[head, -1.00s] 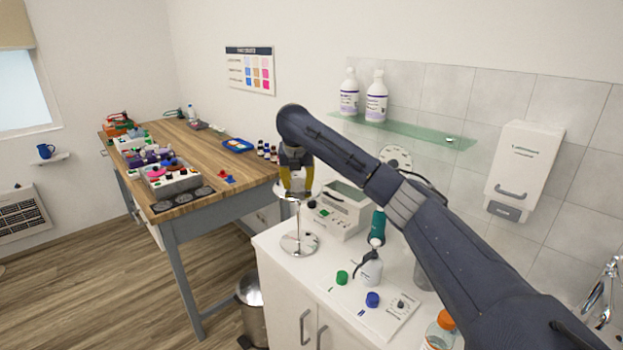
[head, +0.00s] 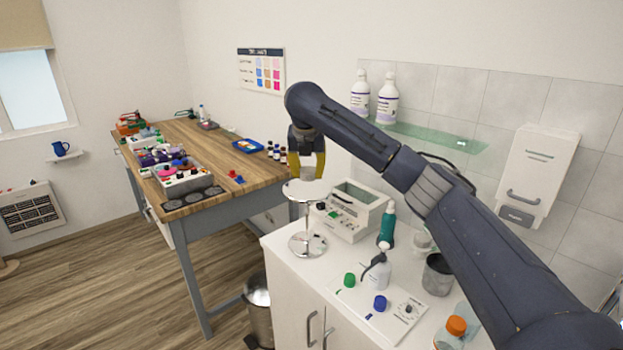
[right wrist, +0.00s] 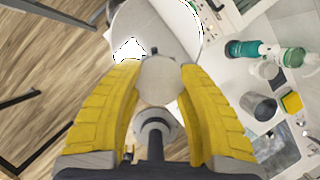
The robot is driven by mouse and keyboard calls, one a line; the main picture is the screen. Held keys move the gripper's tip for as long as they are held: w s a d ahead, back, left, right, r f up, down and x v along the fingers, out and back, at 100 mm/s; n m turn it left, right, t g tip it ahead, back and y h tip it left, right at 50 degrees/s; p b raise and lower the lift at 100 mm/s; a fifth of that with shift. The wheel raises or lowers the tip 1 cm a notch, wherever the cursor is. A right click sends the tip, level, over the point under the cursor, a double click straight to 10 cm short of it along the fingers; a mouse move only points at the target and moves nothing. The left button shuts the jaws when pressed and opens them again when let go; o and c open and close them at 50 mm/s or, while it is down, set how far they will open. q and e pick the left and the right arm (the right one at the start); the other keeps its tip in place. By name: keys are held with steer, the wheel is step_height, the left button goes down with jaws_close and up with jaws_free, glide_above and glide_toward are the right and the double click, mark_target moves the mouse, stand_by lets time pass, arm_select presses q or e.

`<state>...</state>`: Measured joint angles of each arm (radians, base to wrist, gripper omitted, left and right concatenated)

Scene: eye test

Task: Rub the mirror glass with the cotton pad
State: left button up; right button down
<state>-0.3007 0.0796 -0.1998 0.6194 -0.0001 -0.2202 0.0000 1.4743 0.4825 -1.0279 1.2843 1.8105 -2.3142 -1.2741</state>
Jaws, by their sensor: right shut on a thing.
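The mirror stands on the white cabinet top on a chrome stem and round base (head: 307,243). Its round glass (head: 299,190) is tipped back to face mostly upward; in the right wrist view the glass (right wrist: 165,28) fills the top middle. My right gripper (head: 310,175), with yellow fingers, is just above the glass. It is shut on the round whitish cotton pad (right wrist: 160,80), which sits between the fingertips and overlaps the near part of the glass in the wrist view. I cannot tell whether pad and glass touch. My left gripper is out of view.
A grey-white device (head: 352,212) stands close behind the mirror. A green bottle (head: 387,225), a spray bottle (head: 377,272), a dark cup (head: 437,275) and a control panel (head: 385,308) are to its right. A glass shelf (head: 430,137) is above. A wooden workbench (head: 215,150) is at left.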

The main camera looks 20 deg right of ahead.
steer(key=shift+r, duration=0.95)
